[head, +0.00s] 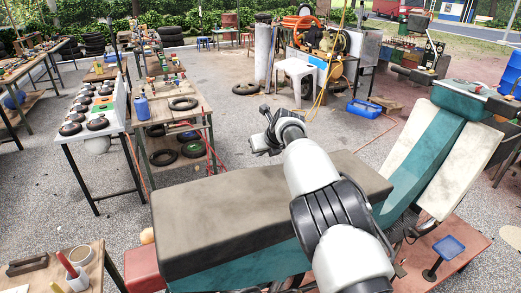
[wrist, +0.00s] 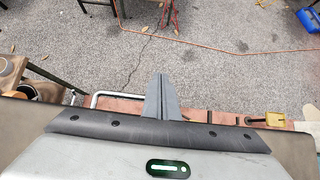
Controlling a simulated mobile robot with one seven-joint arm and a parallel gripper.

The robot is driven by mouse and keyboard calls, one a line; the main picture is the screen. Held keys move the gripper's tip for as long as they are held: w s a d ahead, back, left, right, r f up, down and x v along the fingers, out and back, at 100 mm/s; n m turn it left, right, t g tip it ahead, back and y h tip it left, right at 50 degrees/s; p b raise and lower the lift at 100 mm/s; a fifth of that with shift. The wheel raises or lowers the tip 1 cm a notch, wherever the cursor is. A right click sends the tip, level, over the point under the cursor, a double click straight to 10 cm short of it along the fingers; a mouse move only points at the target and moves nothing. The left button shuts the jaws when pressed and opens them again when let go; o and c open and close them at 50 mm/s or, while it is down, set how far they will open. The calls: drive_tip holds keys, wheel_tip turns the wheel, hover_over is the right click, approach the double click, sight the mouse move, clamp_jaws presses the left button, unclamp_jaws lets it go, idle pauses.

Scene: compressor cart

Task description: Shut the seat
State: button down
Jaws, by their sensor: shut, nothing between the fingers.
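The seat (head: 225,222) is a large slab with a worn grey-brown top and a teal side, in the front middle of the head view. Its top looks roughly level; I cannot tell whether it sits fully down. A tilted white-and-teal panel (head: 425,158), like a backrest, rises at its right. My arm reaches across the seat. My gripper (head: 258,146) appears past the seat's far edge, apart from it. In the wrist view its fingers (wrist: 159,97) are together and empty, above a reddish platform and the pavement. My arm hides part of the seat top.
A reddish platform (head: 455,262) with a blue pedal (head: 448,247) lies at lower right. A table with tyres (head: 190,149) stands beyond the seat at left. Open pavement (head: 265,110) lies beyond the gripper.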

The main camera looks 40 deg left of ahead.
idle(0.3)
drive_tip(key=shift+s+d+r, duration=0.1)
drive_tip(key=shift+d+r, duration=0.2)
drive_tip(key=shift+r, duration=0.2)
drive_tip(key=b+v, duration=0.2)
drive_tip(key=v, duration=1.4)
drive_tip(key=shift+b, duration=0.4)
drive_tip(key=shift+d+r, duration=0.1)
drive_tip(key=shift+d, duration=0.05)
drive_tip(key=w+d+r+n, duration=0.2)
drive_tip(key=d+r, duration=0.1)
drive_tip(key=d, duration=0.5)
drive_tip(key=w+d+r+n, duration=0.2)
drive_tip(key=d, duration=0.6)
drive_tip(key=s+d+r+n+t+h, duration=0.1)
drive_tip(key=d+r+n, duration=0.15)
drive_tip(key=d, duration=0.65)
drive_tip(key=s+d+r+n+t+h, duration=0.1)
drive_tip(key=s+d+n+h, duration=0.15)
drive_tip(key=d, duration=0.75)
drive_tip(key=s+d+f+n+h, duration=0.2)
drive_tip(key=s+d+f+n, duration=0.2)
drive_tip(key=s+d+n, duration=0.3)
drive_tip(key=s+d+f+n+h, duration=0.2)
drive_tip(key=s+d+n, duration=0.4)
drive_tip(key=s+d, duration=0.7)
drive_tip(key=d+f, duration=0.1)
drive_tip(key=d, duration=0.4)
drive_tip(key=shift+f+n, duration=0.4)
